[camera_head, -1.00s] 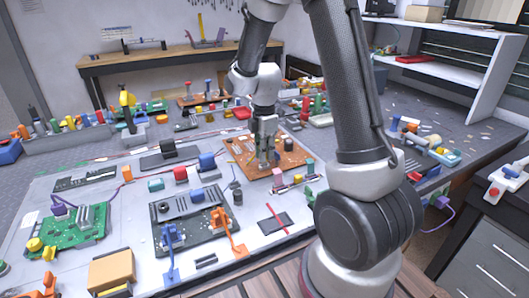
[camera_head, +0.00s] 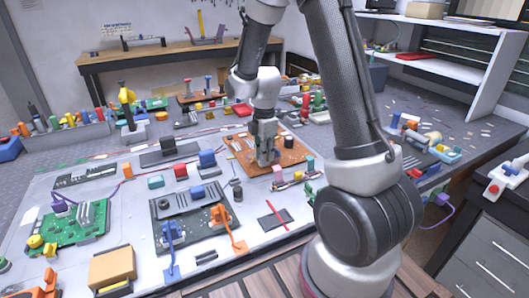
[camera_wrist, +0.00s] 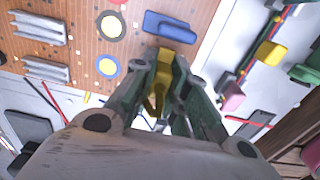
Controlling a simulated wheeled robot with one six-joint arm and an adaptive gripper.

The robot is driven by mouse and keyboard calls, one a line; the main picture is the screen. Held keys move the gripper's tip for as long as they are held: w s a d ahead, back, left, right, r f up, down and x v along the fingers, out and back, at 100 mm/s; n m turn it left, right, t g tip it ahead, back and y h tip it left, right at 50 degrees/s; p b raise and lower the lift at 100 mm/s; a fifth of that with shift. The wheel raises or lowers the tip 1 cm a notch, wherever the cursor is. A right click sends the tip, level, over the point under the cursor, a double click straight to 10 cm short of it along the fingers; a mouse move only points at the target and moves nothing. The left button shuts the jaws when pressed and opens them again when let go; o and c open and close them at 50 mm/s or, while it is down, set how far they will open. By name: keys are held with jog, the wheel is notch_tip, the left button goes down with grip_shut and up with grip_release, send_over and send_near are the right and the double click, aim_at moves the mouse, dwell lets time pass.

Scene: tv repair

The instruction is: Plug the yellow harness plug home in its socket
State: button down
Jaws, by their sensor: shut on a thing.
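The yellow harness plug (camera_wrist: 163,75) is between my gripper's fingers in the wrist view, at the edge of an orange-brown circuit board (camera_wrist: 70,50). My gripper (camera_wrist: 160,88) is shut on it. In the head view my gripper (camera_head: 264,160) points down over the same board (camera_head: 295,154), and the plug is hidden there by the fingers. I cannot pick out the yellow plug's socket; the area just under the plug is covered. A blue block (camera_wrist: 170,27) lies on the board just beyond the plug.
A green board (camera_head: 75,230) and a dark board with blue and orange clips (camera_head: 195,222) lie to the left on the pale mat. A tan box (camera_head: 112,268) stands at the front. Small coloured connectors (camera_head: 290,180) sit close to the gripper's right.

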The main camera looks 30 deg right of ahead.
jog(key=shift+f, duration=0.15)
jog(key=c, duration=1.3)
grip_release()
jog(key=shift+c, duration=0.2)
notch_tip(320, 180, up, 12)
